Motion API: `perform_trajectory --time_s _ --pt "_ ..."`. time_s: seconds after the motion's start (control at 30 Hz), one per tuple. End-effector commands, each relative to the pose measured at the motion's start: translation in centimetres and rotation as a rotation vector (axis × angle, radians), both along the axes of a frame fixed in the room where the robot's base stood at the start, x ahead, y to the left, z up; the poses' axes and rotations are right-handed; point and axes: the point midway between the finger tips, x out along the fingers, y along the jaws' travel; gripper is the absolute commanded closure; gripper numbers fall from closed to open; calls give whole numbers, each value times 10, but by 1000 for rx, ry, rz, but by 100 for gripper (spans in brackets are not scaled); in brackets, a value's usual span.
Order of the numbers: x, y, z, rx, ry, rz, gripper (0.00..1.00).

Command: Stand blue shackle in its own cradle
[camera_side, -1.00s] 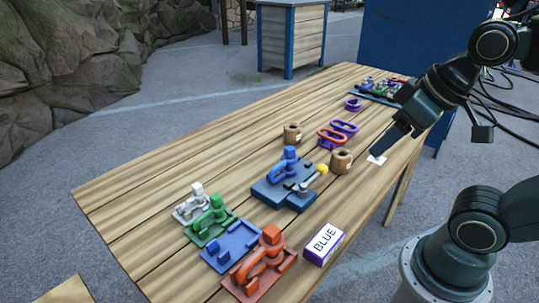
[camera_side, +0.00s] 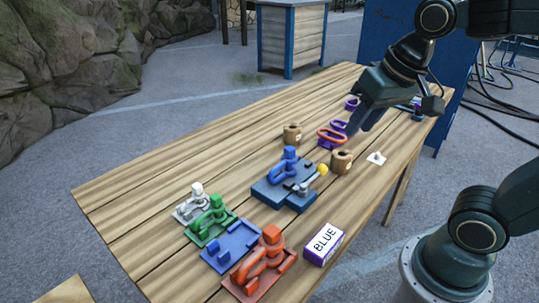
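The blue shackle (camera_side: 284,166) sits on a dark blue fixture (camera_side: 268,191) in the middle of the table. The fixture has a lever with a yellow knob (camera_side: 321,169). The flat blue cradle (camera_side: 231,248) lies nearer the front, between the green and red cradles, and holds no shackle. My gripper (camera_side: 358,127) hangs above the table, to the right of and beyond the blue shackle, near the purple and orange links. It is seen from the side, and I cannot tell whether its fingers are open or shut.
White (camera_side: 192,207), green (camera_side: 209,222) and red (camera_side: 262,262) pieces stand in cradles. A box marked BLUE (camera_side: 323,244) lies beside them. Two brown spools (camera_side: 292,133) (camera_side: 341,160), an orange link (camera_side: 331,136) and purple links (camera_side: 340,126) lie farther back. The left side is clear.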

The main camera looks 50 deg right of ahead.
Motion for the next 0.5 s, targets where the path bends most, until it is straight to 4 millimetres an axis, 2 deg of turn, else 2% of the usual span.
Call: perform_trajectory --time_s 0.27,0.5 --pt "51 -4 -7 92 92 -266 71" --pt "95 -8 -22 154 162 -499 71"
